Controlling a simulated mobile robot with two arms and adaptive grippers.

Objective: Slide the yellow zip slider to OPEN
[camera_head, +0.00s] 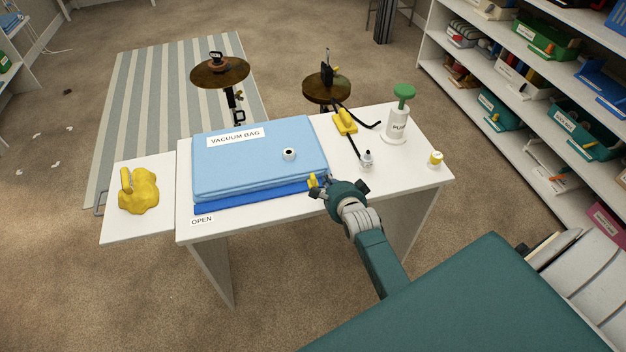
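A light-blue vacuum bag (255,166) lies on the white table, with a "VACUUM BAG" label and a small white round valve (289,154) on top. A darker blue strip (250,201) runs along its front edge. The yellow zip slider (312,181) is at the right end of this strip. The "OPEN" label (202,220) is at the left end, on the table's front edge. My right gripper (317,187) is at the slider, its dark fingertips beside it. Whether the fingers are closed on the slider is too small to tell. My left gripper is not in view.
A yellow lump (139,191) lies on the left side board.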

